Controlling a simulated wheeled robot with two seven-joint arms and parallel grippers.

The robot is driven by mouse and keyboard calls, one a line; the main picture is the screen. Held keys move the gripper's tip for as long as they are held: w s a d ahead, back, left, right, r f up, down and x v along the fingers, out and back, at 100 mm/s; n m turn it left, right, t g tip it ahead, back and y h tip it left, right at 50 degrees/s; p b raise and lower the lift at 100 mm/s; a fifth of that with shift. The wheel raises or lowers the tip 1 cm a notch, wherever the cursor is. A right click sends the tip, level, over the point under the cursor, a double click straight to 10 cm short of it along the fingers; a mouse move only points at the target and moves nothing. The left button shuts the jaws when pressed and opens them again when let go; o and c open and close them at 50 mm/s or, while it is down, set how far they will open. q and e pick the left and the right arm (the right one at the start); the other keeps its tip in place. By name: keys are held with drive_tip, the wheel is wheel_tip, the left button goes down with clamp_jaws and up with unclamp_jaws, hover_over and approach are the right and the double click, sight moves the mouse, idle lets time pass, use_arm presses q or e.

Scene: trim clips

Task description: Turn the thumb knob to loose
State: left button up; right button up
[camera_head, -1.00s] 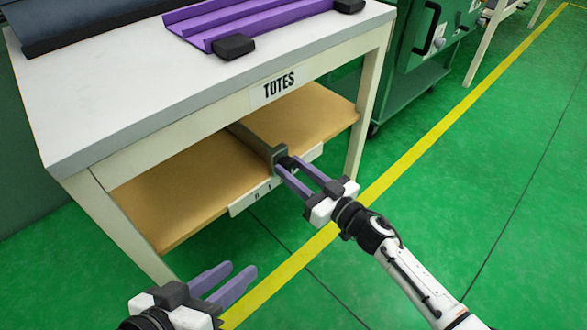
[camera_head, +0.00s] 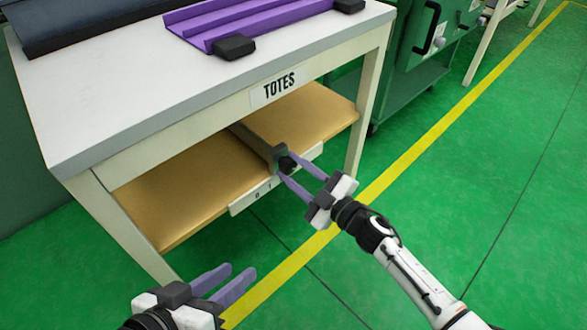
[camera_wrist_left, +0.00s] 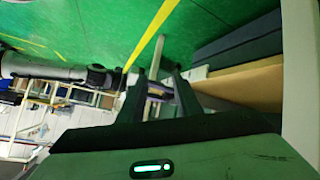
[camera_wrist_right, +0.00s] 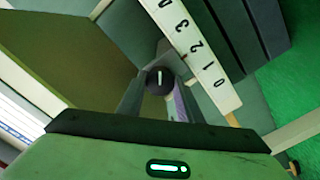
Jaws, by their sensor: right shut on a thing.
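The thumb knob (camera_head: 287,163) is a small black round knob on a grey bracket (camera_head: 278,157) at the front edge of the lower shelf. In the right wrist view the knob (camera_wrist_right: 159,80) faces the camera, with a white mark on its face. My right gripper (camera_head: 290,167) is shut on the knob, one finger on each side of it. The fingers hide part of the knob's sides. My left gripper (camera_head: 238,274) is open and empty, low in the head view, well away from the knob.
A white strip with numbers (camera_wrist_right: 195,55) runs along the shelf front beside the knob. The wooden shelf (camera_head: 200,180) sits under a table (camera_head: 110,90) labelled TOTES. Purple trim (camera_head: 250,22) lies on top. The green floor in front is clear.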

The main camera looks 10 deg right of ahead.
drive_tip(key=n, duration=0.3)
drive_tip(key=shift+n, duration=0.3)
drive_tip(key=n+b, duration=0.1)
drive_tip(key=n, duration=0.1)
drive_tip(key=shift+f+n, duration=0.1)
drive_tip(key=shift+n, duration=0.3)
drive_tip(key=n, duration=1.2)
drive_tip(key=shift+n, duration=0.4)
use_arm(q)
drive_tip(key=shift+w+d+r+h, duration=0.1)
drive_tip(key=shift+d+r+h, duration=0.3)
drive_tip(key=shift+r, duration=0.25)
use_arm(e)
drive_tip(key=n, duration=0.6)
drive_tip(key=shift+n, duration=0.3)
drive_tip(key=o, duration=1)
drive_tip(key=shift+o, duration=0.2)
